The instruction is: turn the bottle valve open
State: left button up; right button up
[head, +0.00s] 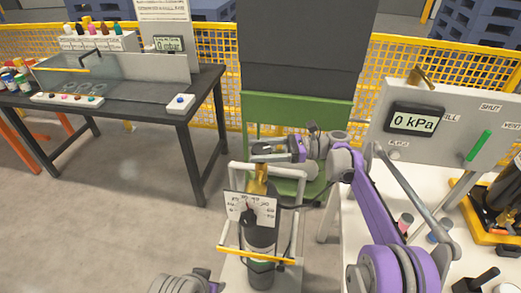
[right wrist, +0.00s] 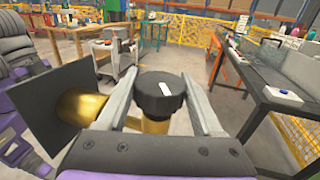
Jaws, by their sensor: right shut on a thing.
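The gas bottle (head: 261,238) stands upright in a light-framed cart (head: 297,220), with a brass valve body (head: 260,181) on top. The black valve knob (right wrist: 160,97) has a white mark on its top. In the right wrist view it sits between the two fingers of my right gripper (right wrist: 159,82), which is shut on it. In the head view my right gripper (head: 262,153) is above the brass body and largely hides the knob. The fingers of my left gripper are not visible.
A panel (head: 450,145) at right carries a display (head: 414,121) reading 0 kPa and a green-handled lever (head: 480,145). A green cabinet (head: 283,112) stands behind the bottle. A dark bench (head: 150,105) is at left, with bare floor between it and the cart.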

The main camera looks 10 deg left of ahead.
jog(key=o, duration=1.4)
jog(key=shift+c, duration=0.2)
jog(key=shift+d, duration=0.1)
jog(key=v, duration=0.7)
jog(key=shift+d+r, duration=0.1)
jog(key=shift+d, duration=0.05)
